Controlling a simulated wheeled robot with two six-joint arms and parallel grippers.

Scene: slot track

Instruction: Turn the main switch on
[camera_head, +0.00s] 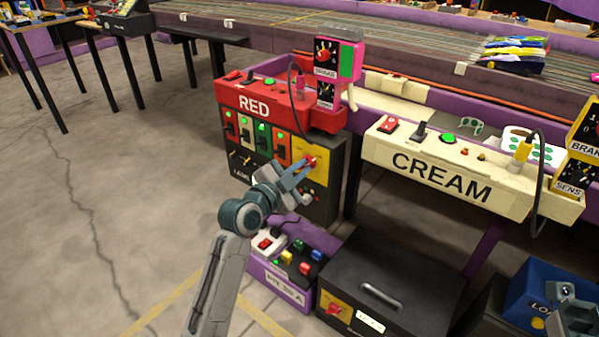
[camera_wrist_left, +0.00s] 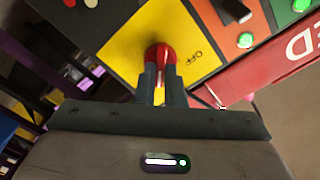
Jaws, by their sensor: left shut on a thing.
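The main switch is a red rotary knob (camera_head: 311,161) on a yellow plate (camera_head: 317,150) at the right of the black box under the RED station. My left gripper (camera_head: 300,170) reaches it from the front left and is shut on the knob. In the left wrist view the knob (camera_wrist_left: 160,52) sits between the fingertips of my left gripper (camera_wrist_left: 160,82). The word OFF shows on the yellow plate (camera_wrist_left: 117,48), right of the knob. Any other marking is hidden or unclear. Part of my right arm shows at the bottom right; its jaws cannot be made out.
Left of the plate is a row of coloured switch panels (camera_head: 256,137). The CREAM station (camera_head: 440,180) stands to the right. Below are a purple-sided control box (camera_head: 281,282) and a black case (camera_head: 385,285) with another red knob. The floor at left is clear.

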